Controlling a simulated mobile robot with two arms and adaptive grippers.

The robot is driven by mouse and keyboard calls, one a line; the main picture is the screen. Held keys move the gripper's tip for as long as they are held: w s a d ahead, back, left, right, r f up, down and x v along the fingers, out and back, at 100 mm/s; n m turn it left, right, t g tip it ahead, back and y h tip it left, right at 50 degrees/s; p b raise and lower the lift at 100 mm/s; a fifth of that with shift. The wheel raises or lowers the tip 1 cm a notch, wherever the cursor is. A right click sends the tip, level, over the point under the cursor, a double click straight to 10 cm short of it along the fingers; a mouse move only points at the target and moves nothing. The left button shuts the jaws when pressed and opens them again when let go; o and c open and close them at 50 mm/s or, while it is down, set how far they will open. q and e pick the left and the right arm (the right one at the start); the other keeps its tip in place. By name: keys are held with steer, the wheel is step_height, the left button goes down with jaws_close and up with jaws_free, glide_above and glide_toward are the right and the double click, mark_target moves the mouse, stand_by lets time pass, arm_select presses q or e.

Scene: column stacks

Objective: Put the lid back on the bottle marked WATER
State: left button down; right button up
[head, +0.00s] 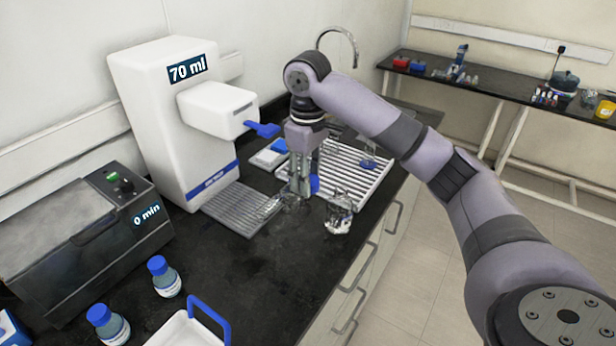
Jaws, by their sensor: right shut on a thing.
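My right gripper (301,192) points down over the dark bench, in front of the ribbed white rack. It is shut on a small blue thing (314,184), which matches the bottle lids in colour; the fingers partly hide it. A clear vessel (340,212) with a pale lower part stands just right of the fingers; I cannot read any marking on it. Two bottles with blue lids, one nearer (110,329) and one farther (168,284), stand at the lower left; their labels are too small to read. My left gripper is not in view.
A white dispenser (150,110) reading 70 ml stands at the back, with a grey grille (240,211) before it. A dark box (85,240) reading 0 min is at left. A blue-handled white tub (180,332) is at the front. The bench edge is close right of the vessel.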

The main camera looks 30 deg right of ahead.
steer(key=s+a+f+m, duration=0.1)
steer(key=s+a+f, duration=0.3)
steer(key=s, duration=0.1)
steer(key=s+a+f+m+b, duration=0.1)
steer(key=s+a+f+m, duration=0.1)
steer(key=s+a+f, duration=0.3)
steer(key=s+a+f+m, duration=0.1)
steer(key=s+a+f, duration=0.3)
steer(key=s, duration=0.3)
steer(key=shift+s+a+f+m, duration=0.25)
steer(key=shift+f+m, duration=0.05)
steer(key=shift+f, duration=0.3)
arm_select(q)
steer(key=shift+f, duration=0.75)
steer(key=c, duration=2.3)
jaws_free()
